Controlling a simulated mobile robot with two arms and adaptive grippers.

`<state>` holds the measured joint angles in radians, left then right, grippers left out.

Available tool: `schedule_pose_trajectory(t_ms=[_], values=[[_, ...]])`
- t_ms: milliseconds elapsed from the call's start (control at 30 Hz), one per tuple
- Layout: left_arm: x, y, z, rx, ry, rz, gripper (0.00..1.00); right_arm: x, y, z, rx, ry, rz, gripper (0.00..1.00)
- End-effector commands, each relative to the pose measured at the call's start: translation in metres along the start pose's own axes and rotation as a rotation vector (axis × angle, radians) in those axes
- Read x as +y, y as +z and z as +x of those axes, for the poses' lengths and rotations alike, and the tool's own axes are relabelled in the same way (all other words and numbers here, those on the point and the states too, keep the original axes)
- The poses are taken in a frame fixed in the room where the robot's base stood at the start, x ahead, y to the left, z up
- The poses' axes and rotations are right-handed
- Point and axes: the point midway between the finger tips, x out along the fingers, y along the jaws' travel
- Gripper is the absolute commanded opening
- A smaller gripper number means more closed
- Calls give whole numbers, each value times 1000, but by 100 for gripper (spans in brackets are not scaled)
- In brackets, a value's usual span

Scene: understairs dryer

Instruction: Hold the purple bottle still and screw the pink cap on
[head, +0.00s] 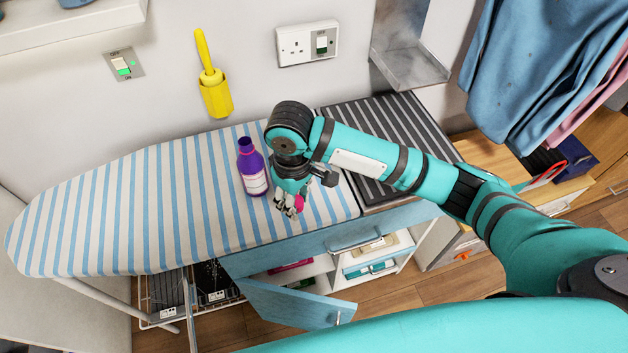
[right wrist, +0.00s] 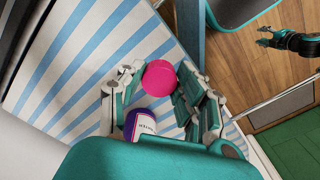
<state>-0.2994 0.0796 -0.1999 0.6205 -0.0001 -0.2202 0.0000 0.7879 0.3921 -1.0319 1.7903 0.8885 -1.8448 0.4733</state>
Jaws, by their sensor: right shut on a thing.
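The purple bottle (head: 250,167) stands upright and uncapped on the striped ironing board, its white label facing front. My right gripper (head: 289,207) is just right of and in front of the bottle, apart from it, shut on the pink cap (head: 299,203). In the right wrist view the pink cap (right wrist: 159,77) sits between the fingers, and part of the purple bottle (right wrist: 140,123) shows below it, partly hidden by my gripper. My left gripper (right wrist: 263,35) shows small at the top right of the right wrist view, open and empty, away from the board.
The striped ironing board (head: 110,210) has clear room left of the bottle. A yellow holder with a brush (head: 216,95) is on the wall behind. A dark ribbed surface (head: 385,125) lies to the right. An open blue cabinet door (head: 295,303) juts out below the board.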

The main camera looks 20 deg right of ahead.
Motion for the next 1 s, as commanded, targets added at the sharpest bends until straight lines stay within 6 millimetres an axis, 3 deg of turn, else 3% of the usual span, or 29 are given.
schedule_pose_trajectory(t_ms=[100, 300, 733, 867, 1000], values=[[0, 1, 4, 0, 0, 0, 40, -28, 2, -1, 2, -2, -3, 24], [0, 1, 6, -1, 0, 0, 40, -51, 5, -4, -1, 0, 0, 24], [0, 1, 6, -1, 0, 0, 40, -56, 6, -5, 0, 1, 2, 24], [-2, 0, 6, 0, -2, 1, 54, -56, 6, -4, -1, 1, 2, 24], [-3, -25, 5, 24, -6, 10, 73, -56, 6, 0, -1, 1, 3, 24]])
